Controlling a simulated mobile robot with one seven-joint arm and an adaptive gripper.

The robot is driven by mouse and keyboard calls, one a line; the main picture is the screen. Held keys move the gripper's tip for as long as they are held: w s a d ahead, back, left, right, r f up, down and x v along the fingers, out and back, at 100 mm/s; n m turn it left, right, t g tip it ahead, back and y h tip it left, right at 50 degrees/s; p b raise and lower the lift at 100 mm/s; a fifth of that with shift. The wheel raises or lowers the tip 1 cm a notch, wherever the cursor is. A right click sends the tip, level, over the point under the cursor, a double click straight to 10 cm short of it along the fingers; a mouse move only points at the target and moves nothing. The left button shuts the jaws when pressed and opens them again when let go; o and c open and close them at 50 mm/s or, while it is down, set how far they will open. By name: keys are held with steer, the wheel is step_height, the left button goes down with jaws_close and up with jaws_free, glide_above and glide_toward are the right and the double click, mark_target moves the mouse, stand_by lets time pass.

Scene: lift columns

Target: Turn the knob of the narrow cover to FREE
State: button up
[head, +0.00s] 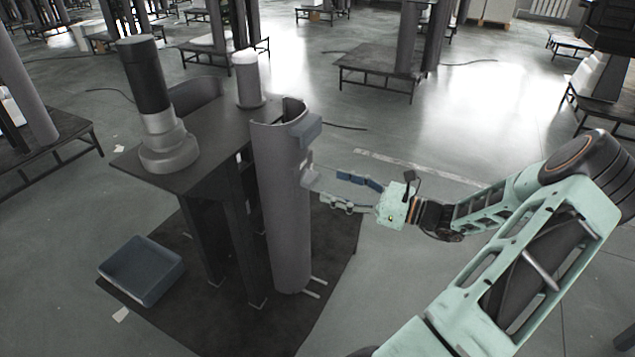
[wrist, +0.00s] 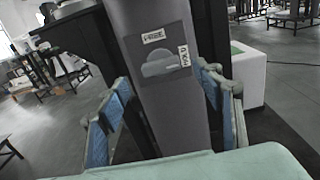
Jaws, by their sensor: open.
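The narrow cover (head: 280,215) is a tall, curved grey shell standing upright at the front of the black stand. It also fills the middle of the wrist view (wrist: 170,115). The light grey knob (wrist: 160,64) lies on a darker plate on the cover, its long handle roughly level and pointing toward the right-hand label. A FREE label (wrist: 154,36) is above the knob. A second label (wrist: 183,56), turned sideways and hard to read, is at its right. My gripper (head: 330,190) is open and empty, its blue-padded fingers spread either side of the cover in the wrist view.
A black stand top (head: 210,150) carries a dark and grey cylinder (head: 150,105) and a white cylinder (head: 247,80). A grey block (head: 308,130) sticks out near the cover's top. A blue-grey box (head: 140,270) lies on the floor mat.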

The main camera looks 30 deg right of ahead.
mark_target(315, 180)
steer(key=b+x, duration=0.1)
steer(key=x, duration=0.5)
steer(key=shift+s, duration=0.1)
steer(key=shift+c, duration=0.7)
steer(key=c, duration=1)
